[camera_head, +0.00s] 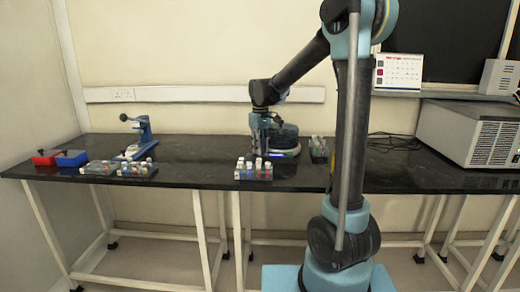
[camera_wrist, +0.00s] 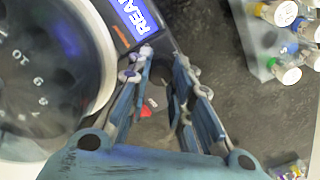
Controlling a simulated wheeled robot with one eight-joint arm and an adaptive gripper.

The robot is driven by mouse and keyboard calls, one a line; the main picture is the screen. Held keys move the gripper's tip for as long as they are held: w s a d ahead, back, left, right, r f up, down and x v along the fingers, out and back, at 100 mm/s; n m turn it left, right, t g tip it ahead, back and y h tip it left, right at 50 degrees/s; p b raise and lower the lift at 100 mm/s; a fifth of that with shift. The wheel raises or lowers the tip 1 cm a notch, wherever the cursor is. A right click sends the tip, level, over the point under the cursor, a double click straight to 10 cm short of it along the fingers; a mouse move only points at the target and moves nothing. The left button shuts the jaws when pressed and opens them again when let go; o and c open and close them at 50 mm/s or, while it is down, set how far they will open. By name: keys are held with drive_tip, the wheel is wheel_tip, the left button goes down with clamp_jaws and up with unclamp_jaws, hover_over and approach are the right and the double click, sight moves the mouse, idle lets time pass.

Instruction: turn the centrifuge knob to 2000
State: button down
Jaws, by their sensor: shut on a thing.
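The centrifuge (camera_head: 288,140) stands on the black bench, round and dark with a lit blue display on its front. In the wrist view its round rotor bowl (camera_wrist: 45,75) with white numbers fills the left side. The lit display (camera_wrist: 138,17) reads "REA" before the picture cuts it off. My gripper (camera_wrist: 164,64) points down at the front of the centrifuge, beside the display. Its fingers are shut on the dark knob, mostly hidden between them. A small red and white mark (camera_wrist: 148,107) shows between the fingers. The knob's setting cannot be read.
A rack of capped tubes (camera_head: 253,172) stands in front of the centrifuge, and another rack (camera_head: 319,149) stands right of it. More racks, a blue stand (camera_head: 140,138) and red and blue boxes are left. A grey machine (camera_head: 470,132) is right.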

drive_tip(key=c, duration=1.4)
unclamp_jaws()
wheel_tip(320, 180, up, 12)
drive_tip(key=shift+w+f, duration=0.1)
drive_tip(key=shift+d, duration=0.1)
drive_tip(key=s+d+f+m, duration=0.2)
drive_tip(key=s+d, duration=0.7)
drive_tip(key=s+d+f+m, duration=0.2)
drive_tip(key=s+d+f, duration=0.2)
drive_tip(key=s+f, duration=0.2)
drive_tip(key=s+d+f+m+t, duration=0.1)
drive_tip(key=s+d+f+m, duration=0.1)
drive_tip(key=s+d+f, duration=0.2)
drive_tip(key=s+d+f+m+t, duration=0.1)
drive_tip(key=s+d+f, duration=0.3)
drive_tip(key=s+f, duration=0.5)
drive_tip(key=shift+s+d+f+m, duration=0.15)
drive_tip(key=shift+s+m, duration=0.25)
drive_tip(key=shift+s, duration=0.6)
drive_tip(key=shift+s+d+f+m, duration=0.1)
drive_tip(key=shift+s+f+m, duration=0.25)
drive_tip(key=shift+s, duration=0.65)
